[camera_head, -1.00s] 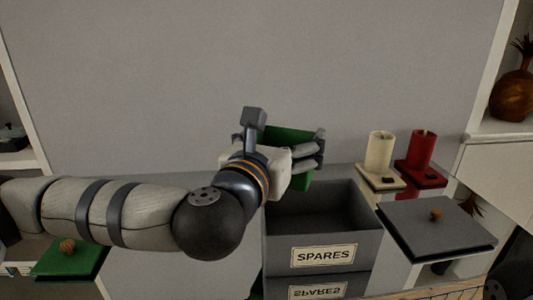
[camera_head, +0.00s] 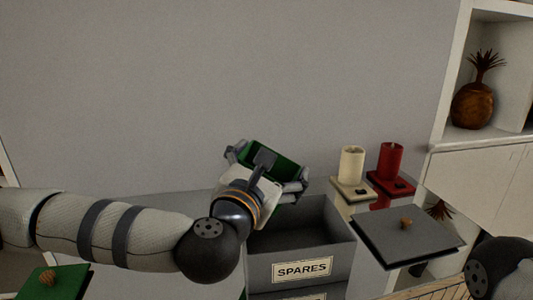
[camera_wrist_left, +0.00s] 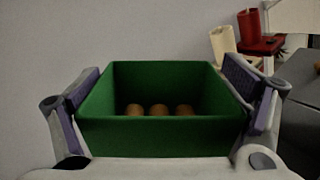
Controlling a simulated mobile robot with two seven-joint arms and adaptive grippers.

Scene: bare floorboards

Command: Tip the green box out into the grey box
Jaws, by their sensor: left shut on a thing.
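The green box (camera_head: 287,165) is held in my left gripper (camera_head: 266,178), above the back left of the grey box. In the left wrist view the green box (camera_wrist_left: 160,136) sits between the two fingers, one on each side wall, with its open top showing. Three brown round things (camera_wrist_left: 160,110) lie inside it. The grey box (camera_head: 300,271) stands open under a label reading SPARES on its front; what I see of its inside looks empty. My wrist and gripper hide part of the green box. My right gripper is out of view.
A grey lid with a wooden knob (camera_head: 410,240) lies right of the grey box. A cream cylinder (camera_head: 351,165) and a red cylinder (camera_head: 389,162) stand behind it. A green lid (camera_head: 62,281) lies at bottom left. A brown vase (camera_head: 472,106) sits on a shelf.

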